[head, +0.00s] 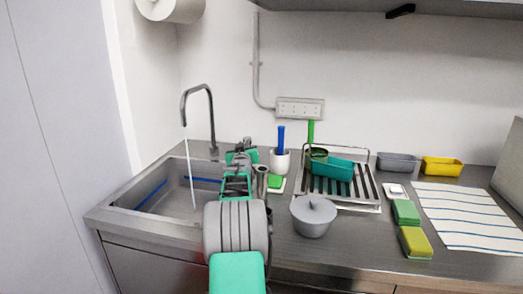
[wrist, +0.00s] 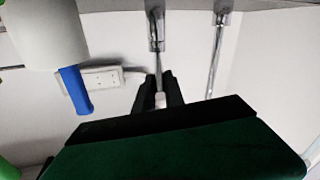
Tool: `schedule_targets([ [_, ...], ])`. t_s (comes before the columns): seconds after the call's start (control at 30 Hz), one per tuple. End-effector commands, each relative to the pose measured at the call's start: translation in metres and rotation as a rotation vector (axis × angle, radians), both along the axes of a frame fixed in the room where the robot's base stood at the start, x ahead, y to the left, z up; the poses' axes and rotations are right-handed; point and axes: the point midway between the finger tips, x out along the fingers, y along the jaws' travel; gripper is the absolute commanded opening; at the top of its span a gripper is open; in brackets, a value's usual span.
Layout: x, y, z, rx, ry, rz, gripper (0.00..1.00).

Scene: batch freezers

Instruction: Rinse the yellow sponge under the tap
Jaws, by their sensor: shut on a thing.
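The yellow sponge (head: 415,240), with a green layer below, lies on the counter at the right, far from my gripper. The tap (head: 211,115) arches over the sink (head: 125,206); a thin white stream of water (head: 188,165) falls from its spout. The tap's post also shows in the wrist view (wrist: 216,55). My gripper (head: 243,147) is at the sink's back right. In the wrist view its dark fingers (wrist: 160,90) are closed around a slim metal lever with a pale tip (wrist: 160,100). In the head view the arm hides this grasp.
A green sponge (head: 406,211) lies behind the yellow one, beside a striped cloth (head: 470,213).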

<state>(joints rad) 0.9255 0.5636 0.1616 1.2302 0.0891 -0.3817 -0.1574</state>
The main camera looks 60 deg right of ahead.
Motion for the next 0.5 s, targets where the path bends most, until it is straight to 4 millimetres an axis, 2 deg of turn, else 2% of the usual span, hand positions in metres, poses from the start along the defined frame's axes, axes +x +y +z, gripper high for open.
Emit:
schedule_targets([
  [0.33,0.0053,0.0051,0.0017,-0.004,0.000,0.020,0.00],
  [0.37,0.0053,0.0051,0.0017,-0.004,0.000,0.020,0.16],
  [0.5,0.0049,0.0049,0.0013,-0.003,0.000,0.019,0.28],
])
